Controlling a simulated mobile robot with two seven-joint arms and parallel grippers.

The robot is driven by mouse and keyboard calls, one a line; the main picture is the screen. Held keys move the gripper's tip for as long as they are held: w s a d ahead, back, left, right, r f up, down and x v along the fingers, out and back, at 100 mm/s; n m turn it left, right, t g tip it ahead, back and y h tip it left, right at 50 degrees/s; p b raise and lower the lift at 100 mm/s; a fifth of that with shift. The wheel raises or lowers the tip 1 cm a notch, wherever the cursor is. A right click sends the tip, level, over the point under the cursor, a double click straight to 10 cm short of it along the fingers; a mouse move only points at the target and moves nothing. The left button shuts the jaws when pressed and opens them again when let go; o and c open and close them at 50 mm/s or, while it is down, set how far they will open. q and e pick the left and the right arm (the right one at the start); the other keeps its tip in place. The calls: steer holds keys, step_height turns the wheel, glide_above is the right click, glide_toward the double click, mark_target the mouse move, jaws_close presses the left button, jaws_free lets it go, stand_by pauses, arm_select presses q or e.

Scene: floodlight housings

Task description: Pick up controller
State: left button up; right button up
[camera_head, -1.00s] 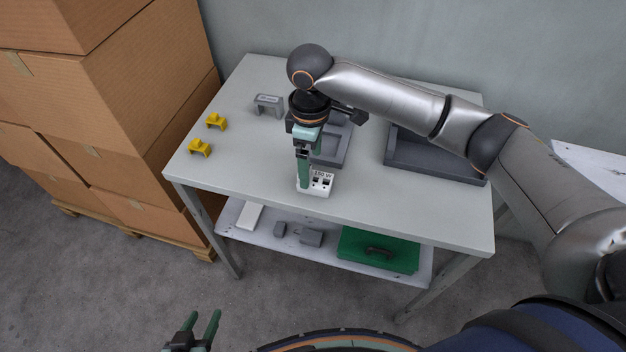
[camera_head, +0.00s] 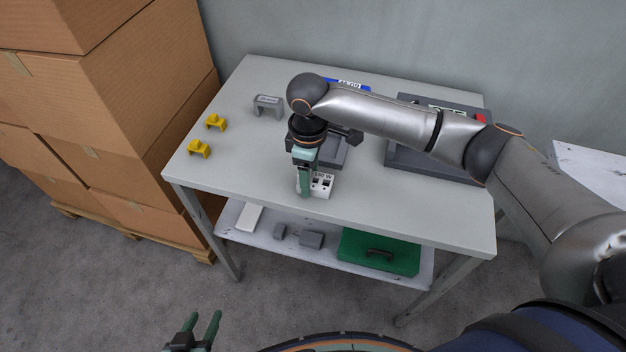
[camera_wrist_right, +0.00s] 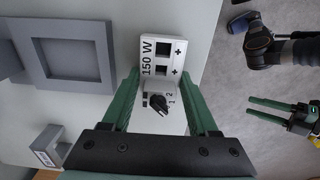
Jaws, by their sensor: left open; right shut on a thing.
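The controller (camera_head: 322,186) is a white box marked 150 W near the front edge of the table. In the right wrist view the controller (camera_wrist_right: 163,62) shows two square sockets, plus marks and a black knob by the digits 1 and 2. My right gripper (camera_head: 304,188) points down and is shut on it, one green finger on either side. The controller appears to rest on the tabletop. My left gripper (camera_head: 204,328) is open and empty, low in front of the table; it also shows in the right wrist view (camera_wrist_right: 275,112).
A grey frame-like tray (camera_head: 333,152) stands behind the controller. Yellow clips (camera_head: 200,149) and a grey bracket (camera_head: 267,106) are at left. A dark tray (camera_head: 410,160) at right and a blue item (camera_head: 352,86) are partly hidden by my arm. A green case (camera_head: 380,250) lies on the lower shelf.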

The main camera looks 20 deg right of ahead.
jaws_close()
arm_select(q)
steer(key=shift+s, duration=0.1)
arm_select(e)
steer(key=shift+r, duration=0.15)
steer(key=shift+r, duration=0.55)
arm_select(q)
steer(key=r+p, duration=0.1)
steer(key=a+p, duration=0.1)
steer(key=p, duration=0.1)
steer(key=shift+s+a+r, duration=0.3)
steer(key=shift+s+r, duration=0.05)
arm_select(e)
steer(key=s+a+r, duration=0.3)
steer(key=s+r, duration=0.8)
steer(key=s, duration=0.2)
steer(key=shift+s+a+r, duration=0.3)
steer(key=shift+r, duration=0.05)
